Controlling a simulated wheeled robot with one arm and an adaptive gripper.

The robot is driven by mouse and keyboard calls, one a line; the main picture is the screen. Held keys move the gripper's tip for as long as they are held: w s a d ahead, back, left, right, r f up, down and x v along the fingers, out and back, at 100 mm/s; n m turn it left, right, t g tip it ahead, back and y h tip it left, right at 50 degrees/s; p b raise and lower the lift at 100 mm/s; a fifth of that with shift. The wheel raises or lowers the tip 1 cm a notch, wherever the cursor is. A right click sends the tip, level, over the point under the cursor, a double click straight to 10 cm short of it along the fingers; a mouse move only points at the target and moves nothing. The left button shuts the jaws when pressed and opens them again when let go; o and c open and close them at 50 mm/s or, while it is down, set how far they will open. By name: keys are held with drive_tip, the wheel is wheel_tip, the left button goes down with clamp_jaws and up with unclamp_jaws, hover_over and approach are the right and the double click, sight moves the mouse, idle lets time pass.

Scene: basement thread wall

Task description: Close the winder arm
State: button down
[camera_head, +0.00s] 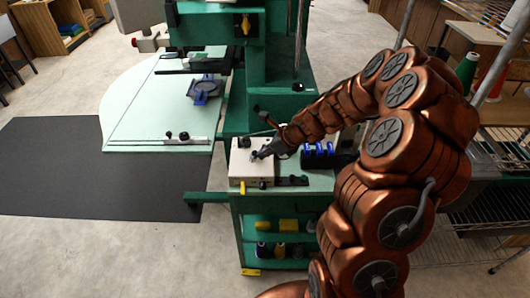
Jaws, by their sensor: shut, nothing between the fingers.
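A small cream box (238,172) with dark fittings on top and a yellow tab (236,184) at its front sits on the green machine's bench. It looks like the winder, but its arm is too small to make out. My copper-coloured arm reaches in from the right, and my gripper (258,155) is over the top of this box, close to the dark fittings. The gripper is shut with nothing between its fingers. I cannot tell whether it touches the box. The gripper hides part of the box's top.
Blue spools (318,151) stand right of the box. A green shelf (276,228) below holds yellow and dark items. A pale table (150,107) with a blue piece (205,88) is at left, over a dark mat (45,165). A wire rack (490,210) stands right.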

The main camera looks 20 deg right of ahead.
drive_tip(key=shift+d, duration=0.15)
drive_tip(key=shift+d, duration=0.65)
drive_tip(key=shift+s+d+r+p, duration=0.15)
drive_tip(key=shift+s+d+p, duration=0.05)
drive_tip(key=shift+p, duration=0.15)
drive_tip(key=s+f+b+v, duration=0.1)
drive_tip(key=s+b+v, duration=0.1)
drive_tip(key=v, duration=1)
drive_tip(key=shift+s+a, duration=0.15)
drive_tip(key=shift+s, duration=0.15)
drive_tip(key=shift+r, duration=0.1)
